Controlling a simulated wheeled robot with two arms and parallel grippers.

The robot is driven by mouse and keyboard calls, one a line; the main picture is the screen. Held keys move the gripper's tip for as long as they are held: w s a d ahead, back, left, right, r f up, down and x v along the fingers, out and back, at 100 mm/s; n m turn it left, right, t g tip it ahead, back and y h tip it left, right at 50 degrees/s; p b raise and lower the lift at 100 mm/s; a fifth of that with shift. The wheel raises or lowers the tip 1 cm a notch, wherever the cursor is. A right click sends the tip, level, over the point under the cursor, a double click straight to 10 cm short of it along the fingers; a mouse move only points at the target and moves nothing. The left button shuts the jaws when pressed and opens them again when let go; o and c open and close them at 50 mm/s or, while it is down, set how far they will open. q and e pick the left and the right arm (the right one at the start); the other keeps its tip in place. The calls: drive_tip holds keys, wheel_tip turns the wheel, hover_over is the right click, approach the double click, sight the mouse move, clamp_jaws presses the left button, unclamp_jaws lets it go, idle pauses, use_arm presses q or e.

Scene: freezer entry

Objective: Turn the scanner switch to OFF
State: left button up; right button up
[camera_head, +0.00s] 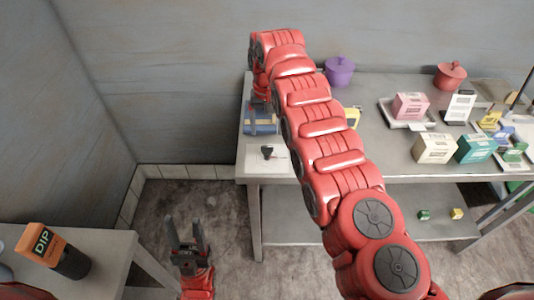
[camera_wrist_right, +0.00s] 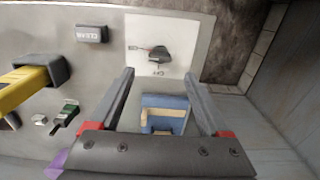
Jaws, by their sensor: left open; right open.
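The switch is a black knob (camera_head: 267,152) on a white plate (camera_head: 282,160) at the front left corner of the grey table. In the right wrist view the knob (camera_wrist_right: 160,54) has a thin stem pointing left towards a small label. A second label sits at the plate's edge nearer the gripper. Both are too small to read surely. My right gripper (camera_head: 263,108) is open and points down behind the plate, over a blue item (camera_head: 262,126). Its fingers (camera_wrist_right: 159,75) are apart, with nothing held. My left gripper (camera_head: 187,240) is open and empty, low in front of the table.
A yellow device in a dark holder (camera_wrist_right: 35,80) and a dark block marked CLEAR (camera_wrist_right: 90,33) are beside the plate. Several boxes, such as a pink one (camera_head: 410,106), stand on the right. A purple pot (camera_head: 340,71) is behind my right arm. A wall closes the left side.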

sight(267, 147)
wheel_tip(267, 147, down, 6)
drive_tip(key=shift+f+p, duration=0.15)
drive_tip(key=shift+p, duration=0.9)
drive_tip(key=shift+s+f, duration=0.1)
drive_tip(key=shift+f, duration=0.2)
drive_tip(key=shift+d+f, duration=0.1)
drive_tip(key=shift+f, duration=0.05)
clamp_jaws()
